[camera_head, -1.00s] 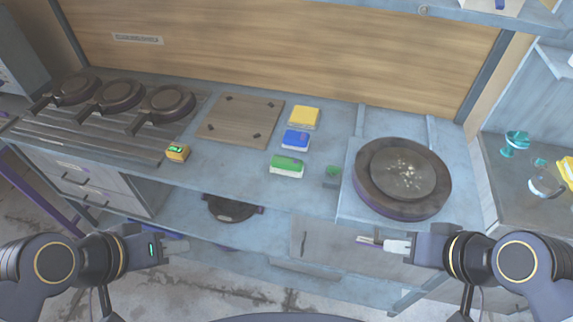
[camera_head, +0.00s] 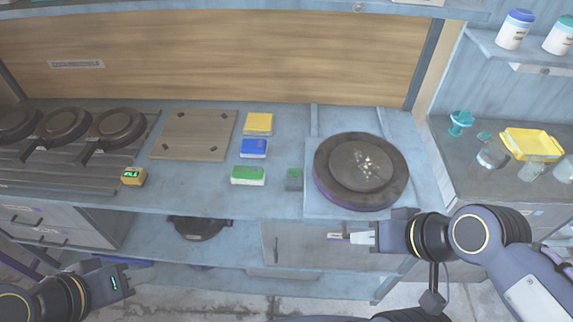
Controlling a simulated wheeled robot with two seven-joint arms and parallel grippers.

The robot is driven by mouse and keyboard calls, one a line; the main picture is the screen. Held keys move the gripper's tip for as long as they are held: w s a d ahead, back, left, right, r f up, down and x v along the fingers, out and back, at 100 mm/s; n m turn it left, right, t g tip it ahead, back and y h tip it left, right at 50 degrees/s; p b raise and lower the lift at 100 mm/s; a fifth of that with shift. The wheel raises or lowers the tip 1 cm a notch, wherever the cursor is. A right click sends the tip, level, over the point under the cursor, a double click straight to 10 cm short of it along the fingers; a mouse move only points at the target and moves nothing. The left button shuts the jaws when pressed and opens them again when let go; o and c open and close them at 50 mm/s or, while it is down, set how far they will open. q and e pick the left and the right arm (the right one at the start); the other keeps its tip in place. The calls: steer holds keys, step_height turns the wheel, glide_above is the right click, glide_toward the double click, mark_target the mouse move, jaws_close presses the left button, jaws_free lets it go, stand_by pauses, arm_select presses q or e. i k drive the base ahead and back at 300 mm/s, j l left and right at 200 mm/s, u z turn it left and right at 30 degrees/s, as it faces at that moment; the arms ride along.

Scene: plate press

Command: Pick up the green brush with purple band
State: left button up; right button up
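No brush with a purple band can be made out clearly. A small dark green object (camera_head: 294,179) sits on the counter just left of the round press plate; it is too small to identify, and no purple band shows on it. A teal item (camera_head: 460,122) stands on the right-hand counter, also too small to name. My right gripper (camera_head: 345,238) points left in front of the counter edge, below the round plate, with pale fingers and no object seen in it. My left gripper (camera_head: 128,276) is low at the left, away from the counter items. The finger gap of both is unclear.
Yellow (camera_head: 258,123), blue (camera_head: 254,148) and green-and-white (camera_head: 248,175) blocks line the counter beside a wooden board (camera_head: 195,134). A yellow timer (camera_head: 133,176) is at left. The round press plate (camera_head: 361,171) is at right. A yellow tray (camera_head: 531,145) and jars occupy the right counter.

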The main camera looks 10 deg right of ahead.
mark_target(240, 174)
steer(key=j+z, duration=0.2)
steer(key=z, duration=0.25)
steer(key=i+j+z, duration=0.1)
steer(key=j+z, duration=0.15)
steer(key=z, duration=0.15)
steer(key=j+z, duration=0.4)
steer(key=j, duration=1.45)
steer(key=k, duration=0.05)
